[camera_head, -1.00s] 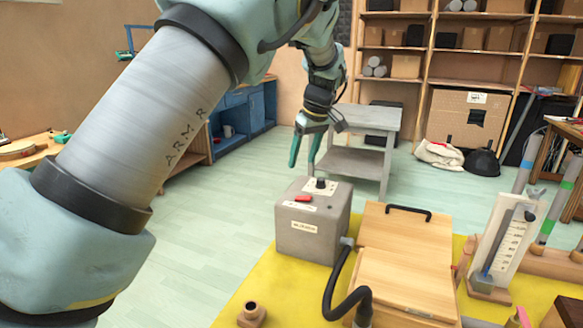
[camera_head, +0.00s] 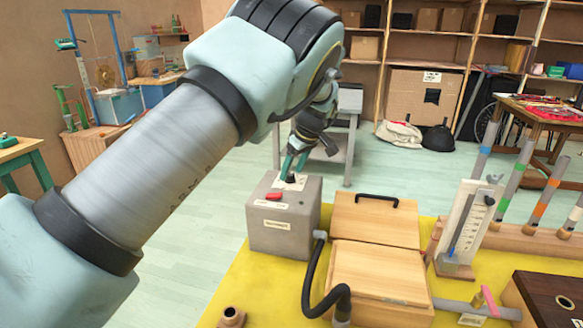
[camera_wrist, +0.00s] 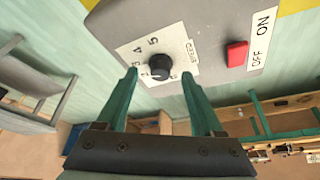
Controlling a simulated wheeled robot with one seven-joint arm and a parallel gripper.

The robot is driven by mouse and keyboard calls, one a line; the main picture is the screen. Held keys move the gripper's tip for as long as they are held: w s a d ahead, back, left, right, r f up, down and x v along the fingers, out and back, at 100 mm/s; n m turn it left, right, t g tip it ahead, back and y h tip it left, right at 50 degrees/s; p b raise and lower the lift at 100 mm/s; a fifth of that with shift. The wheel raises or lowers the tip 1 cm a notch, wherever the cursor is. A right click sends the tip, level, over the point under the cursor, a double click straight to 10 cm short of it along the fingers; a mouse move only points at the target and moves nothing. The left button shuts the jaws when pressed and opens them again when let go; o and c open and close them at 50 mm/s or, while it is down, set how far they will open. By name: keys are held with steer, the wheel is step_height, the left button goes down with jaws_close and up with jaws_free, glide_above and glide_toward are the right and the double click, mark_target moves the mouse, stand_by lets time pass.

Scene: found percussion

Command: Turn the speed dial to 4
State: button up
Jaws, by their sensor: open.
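The speed dial is a black knob (camera_wrist: 160,67) on a white numbered plate (camera_wrist: 141,49) marked SPEED, on top of a grey box (camera_head: 284,236). The knob also shows in the head view (camera_head: 291,178), partly covered by a finger. My gripper (camera_wrist: 158,77) is open, with one green finger on each side of the knob and a gap on both sides. A red switch (camera_wrist: 236,53) with an ON/OFF label sits beside the dial plate.
The box stands on a yellow surface (camera_head: 236,293) next to a wooden case (camera_head: 378,275). A black hose (camera_head: 309,280) runs from the box's side. A grey table (camera_head: 345,130) stands behind. The floor to the left is clear.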

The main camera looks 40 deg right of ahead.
steer(key=shift+w+f, duration=0.2)
steer(key=shift+f, duration=0.35)
jaws_close()
